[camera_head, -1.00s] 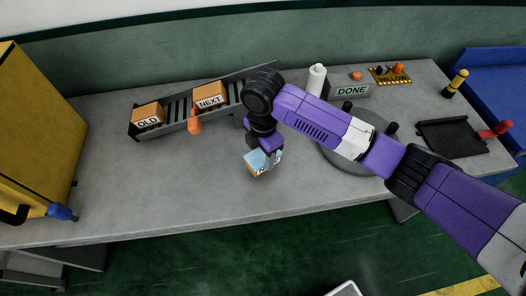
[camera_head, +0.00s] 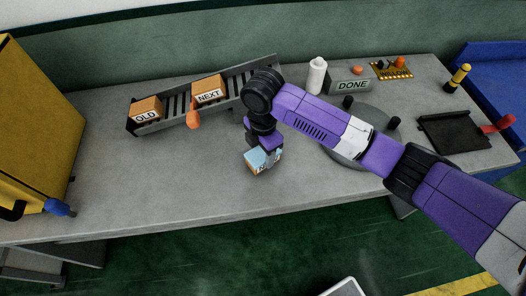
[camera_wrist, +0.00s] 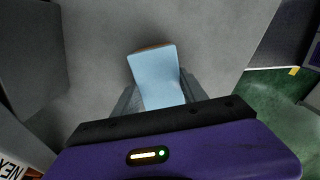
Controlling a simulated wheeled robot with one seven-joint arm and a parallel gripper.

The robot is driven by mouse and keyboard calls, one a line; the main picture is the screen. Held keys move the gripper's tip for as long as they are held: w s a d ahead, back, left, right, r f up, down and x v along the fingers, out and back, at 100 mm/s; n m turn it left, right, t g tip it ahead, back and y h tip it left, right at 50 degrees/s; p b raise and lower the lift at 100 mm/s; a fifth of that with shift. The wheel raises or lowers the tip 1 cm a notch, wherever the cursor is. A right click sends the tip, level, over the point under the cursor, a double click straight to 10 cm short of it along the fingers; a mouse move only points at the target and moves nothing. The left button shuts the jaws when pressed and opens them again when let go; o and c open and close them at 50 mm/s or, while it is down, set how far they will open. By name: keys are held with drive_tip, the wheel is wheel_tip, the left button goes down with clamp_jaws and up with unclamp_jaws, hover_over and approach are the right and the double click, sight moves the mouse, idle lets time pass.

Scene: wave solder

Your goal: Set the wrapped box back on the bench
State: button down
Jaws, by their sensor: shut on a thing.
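The wrapped box (camera_head: 256,162), light blue on top with cardboard brown showing at a side, is in my gripper (camera_head: 268,155) over the front middle of the grey bench (camera_head: 180,182). In the wrist view the box's blue face (camera_wrist: 158,76) sits between the two dark fingers (camera_wrist: 157,98), which are shut on it. A brown edge shows at its far end. The box's underside is hidden, so I cannot tell whether it touches the bench.
Boxes marked OLD (camera_head: 146,110) and NEXT (camera_head: 208,89) sit on a roller rack (camera_head: 178,106) at the back left.

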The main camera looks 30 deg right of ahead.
sight(263, 152)
drive_tip(key=shift+f, duration=0.35)
drive_tip(key=c, duration=0.6)
unclamp_jaws()
drive_tip(key=shift+o, duration=0.2)
drive_tip(key=shift+r+b, duration=0.5)
drive_tip(key=shift+r, duration=3.4)
